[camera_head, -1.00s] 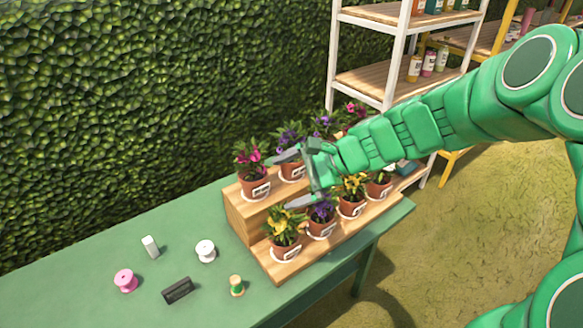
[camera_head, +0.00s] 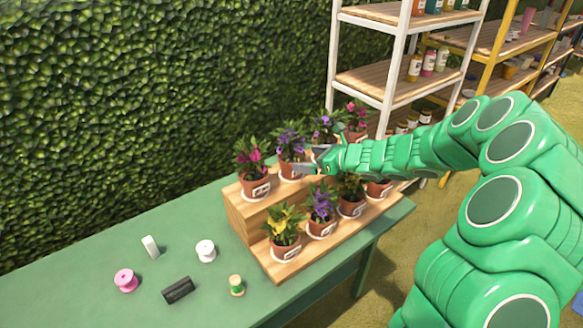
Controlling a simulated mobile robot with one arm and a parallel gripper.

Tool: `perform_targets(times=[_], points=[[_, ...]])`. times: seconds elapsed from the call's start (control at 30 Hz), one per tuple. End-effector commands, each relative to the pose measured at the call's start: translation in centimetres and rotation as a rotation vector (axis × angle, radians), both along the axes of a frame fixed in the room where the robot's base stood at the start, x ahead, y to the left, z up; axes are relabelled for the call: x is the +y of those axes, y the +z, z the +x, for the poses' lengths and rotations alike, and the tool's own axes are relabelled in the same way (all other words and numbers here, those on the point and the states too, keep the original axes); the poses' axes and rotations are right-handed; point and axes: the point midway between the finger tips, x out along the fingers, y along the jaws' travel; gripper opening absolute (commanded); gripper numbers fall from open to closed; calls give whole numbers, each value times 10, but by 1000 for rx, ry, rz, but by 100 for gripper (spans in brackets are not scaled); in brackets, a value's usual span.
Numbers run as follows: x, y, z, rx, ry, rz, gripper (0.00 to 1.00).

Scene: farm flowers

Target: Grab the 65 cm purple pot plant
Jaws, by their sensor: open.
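Three plants with purple flowers stand in brown pots on a two-step wooden stand (camera_head: 240,213). One purple plant (camera_head: 288,138) is second from the left on the upper step, and another (camera_head: 325,122) is to its right. The third purple plant (camera_head: 322,203) is on the lower step. The pot labels are too small to read. My gripper (camera_head: 312,163) is open and empty-looking at the upper step, beside the second plant's pot. Whether it touches that pot cannot be told. My gripper partly hides the purple plant behind it.
Pink plants (camera_head: 251,160) stand at the upper step's ends, and a yellow plant (camera_head: 284,222) is at the lower left. Spools (camera_head: 125,280) and small items lie on the green table (camera_head: 80,300). A white shelf (camera_head: 375,84) stands behind. The table's left part has free room.

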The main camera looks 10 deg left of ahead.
Motion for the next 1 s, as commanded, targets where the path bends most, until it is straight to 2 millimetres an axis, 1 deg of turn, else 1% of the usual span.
perform_targets(times=[0.43,0.6,0.8,1.0], points=[[26,-13,13,4,0,0,100],[43,-22,23,4,2,-1,100],[59,-28,33,0,0,-1,100],[63,-29,35,0,0,0,100]])
